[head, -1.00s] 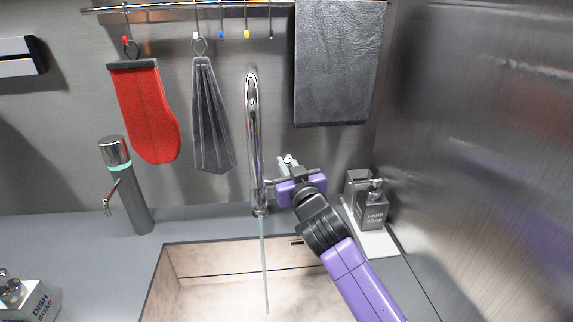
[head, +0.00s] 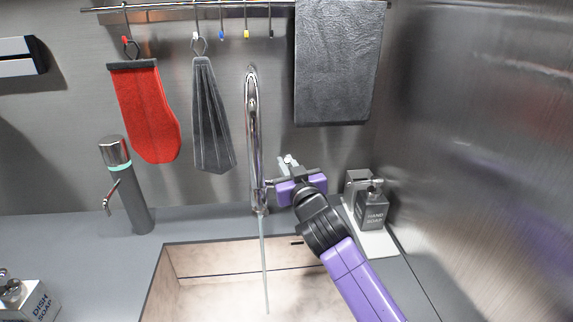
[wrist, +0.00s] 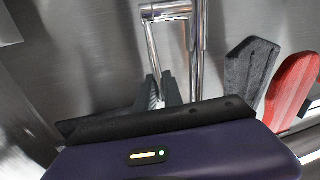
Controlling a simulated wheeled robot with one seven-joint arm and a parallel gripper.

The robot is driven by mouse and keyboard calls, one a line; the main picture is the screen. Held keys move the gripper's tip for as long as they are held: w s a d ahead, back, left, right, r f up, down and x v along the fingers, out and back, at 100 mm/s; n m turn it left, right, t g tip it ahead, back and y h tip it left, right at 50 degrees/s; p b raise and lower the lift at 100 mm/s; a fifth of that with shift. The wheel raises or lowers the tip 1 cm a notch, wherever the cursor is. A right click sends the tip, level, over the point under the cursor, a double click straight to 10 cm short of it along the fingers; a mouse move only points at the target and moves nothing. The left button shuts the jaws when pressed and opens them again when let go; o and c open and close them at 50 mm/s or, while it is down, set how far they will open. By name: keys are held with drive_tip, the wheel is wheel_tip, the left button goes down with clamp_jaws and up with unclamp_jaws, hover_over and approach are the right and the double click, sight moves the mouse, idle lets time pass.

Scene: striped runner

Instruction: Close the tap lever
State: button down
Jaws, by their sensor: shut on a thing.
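The chrome tap (head: 254,130) stands behind the sink, with a thin stream of water (head: 265,265) running from it. My purple and black gripper (head: 289,186) is just right of the tap's lower column, at lever height. In the wrist view the tap lever (wrist: 153,45) is a slim chrome rod, joined to the tap body at its top. My gripper's dark fingers (wrist: 160,90) are closed on the lever's near end. In the head view my gripper mostly hides the lever.
A hand soap dispenser (head: 372,212) stands on a white tray (head: 380,242) close to the right of my gripper. The steel side wall (head: 480,150) is further right. A grey cylindrical dispenser (head: 128,190) stands left. A dark towel (head: 335,65) hangs above.

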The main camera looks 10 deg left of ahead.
drive_tip(key=p, duration=0.1)
drive_tip(key=r+p, duration=0.1)
drive_tip(key=shift+w+a+g+p, duration=0.1)
drive_tip(key=shift+w+g+p, duration=0.2)
drive_tip(key=shift+p, duration=0.05)
drive_tip(key=shift+w+r+g+p, duration=0.15)
drive_tip(key=shift+g+p, duration=0.15)
drive_tip(key=shift+p, duration=0.35)
drive_tip(key=shift+w+a+g+h+p, duration=0.1)
drive_tip(key=shift+w+g+h+p, duration=0.25)
drive_tip(key=shift+p, duration=0.5)
drive_tip(key=shift+w+a+g+p, duration=0.1)
drive_tip(key=shift+w+g+p, duration=0.15)
drive_tip(key=shift+p, duration=0.1)
drive_tip(key=shift+f, duration=0.2)
drive_tip(key=c, duration=1.5)
unclamp_jaws()
